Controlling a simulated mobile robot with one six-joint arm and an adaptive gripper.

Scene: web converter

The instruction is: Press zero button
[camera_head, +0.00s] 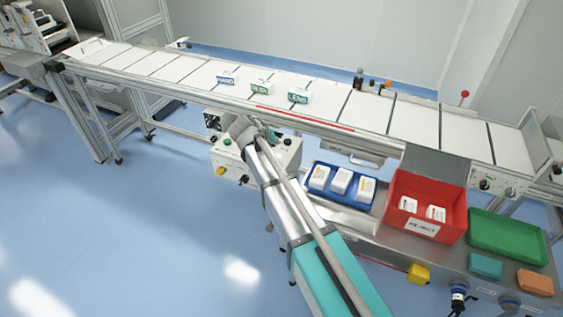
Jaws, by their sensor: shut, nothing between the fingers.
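My arm reaches up from the bottom of the head view. My gripper (243,130) is at its far end, small and partly turned away, shut and empty. It is over the top of a white control box (228,160) below the conveyor's front edge. The box carries a green button (227,141), a yellow button (221,171) and dark knobs. My arm hides the middle of the box. No label for zero can be read on it, and I cannot tell whether my gripper touches any button.
A long white conveyor (375,110) with small labelled packs crosses behind the box. To the right, a steel bench holds a blue tray (330,196) of white packs, a red bin (440,190) marked reject and a green tray (508,236). Blue floor (120,220) is clear at left.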

